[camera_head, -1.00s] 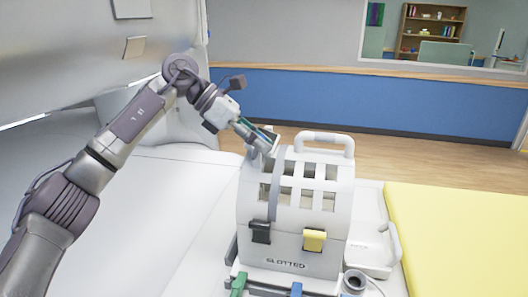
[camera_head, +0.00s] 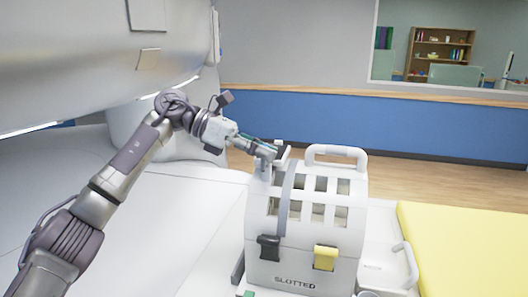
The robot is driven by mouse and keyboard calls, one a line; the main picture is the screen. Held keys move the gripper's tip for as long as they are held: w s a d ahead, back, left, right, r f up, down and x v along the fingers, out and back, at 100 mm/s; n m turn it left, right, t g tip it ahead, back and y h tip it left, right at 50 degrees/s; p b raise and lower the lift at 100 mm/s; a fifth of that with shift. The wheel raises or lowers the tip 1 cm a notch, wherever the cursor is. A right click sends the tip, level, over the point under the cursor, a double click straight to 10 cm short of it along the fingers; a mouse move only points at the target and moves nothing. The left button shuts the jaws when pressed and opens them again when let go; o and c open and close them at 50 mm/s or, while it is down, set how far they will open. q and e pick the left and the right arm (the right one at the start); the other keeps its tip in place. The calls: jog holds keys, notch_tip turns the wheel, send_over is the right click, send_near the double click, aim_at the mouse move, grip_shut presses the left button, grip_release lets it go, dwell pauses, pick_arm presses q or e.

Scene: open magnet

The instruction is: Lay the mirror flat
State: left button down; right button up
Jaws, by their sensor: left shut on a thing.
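The white slotted head coil (camera_head: 304,238), marked "SLOTTED", stands upright on the table. A small grey-white piece (camera_head: 283,154), which looks like the mirror or its mount, sticks up at the coil's top left edge. My left gripper (camera_head: 268,152) reaches in from the left, nearly level, with its fingertips at this piece. It is shut on it, as far as the view shows. The fingers hide part of the piece, so its exact tilt is hard to tell. My right gripper is out of view.
The coil has a carrying handle (camera_head: 337,152) on top, and a black latch (camera_head: 268,247) and a yellow latch (camera_head: 325,257) in front. A yellow pad (camera_head: 465,250) lies at the right. The magnet's upper housing (camera_head: 80,55) hangs over my left arm. The white table at left is clear.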

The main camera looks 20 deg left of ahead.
pick_arm(q)
jog(key=c, duration=0.9)
grip_release()
jog(key=shift+c, duration=0.2)
jog(key=shift+a, duration=0.15)
jog(key=v, duration=1.2)
jog(key=shift+f, duration=0.1)
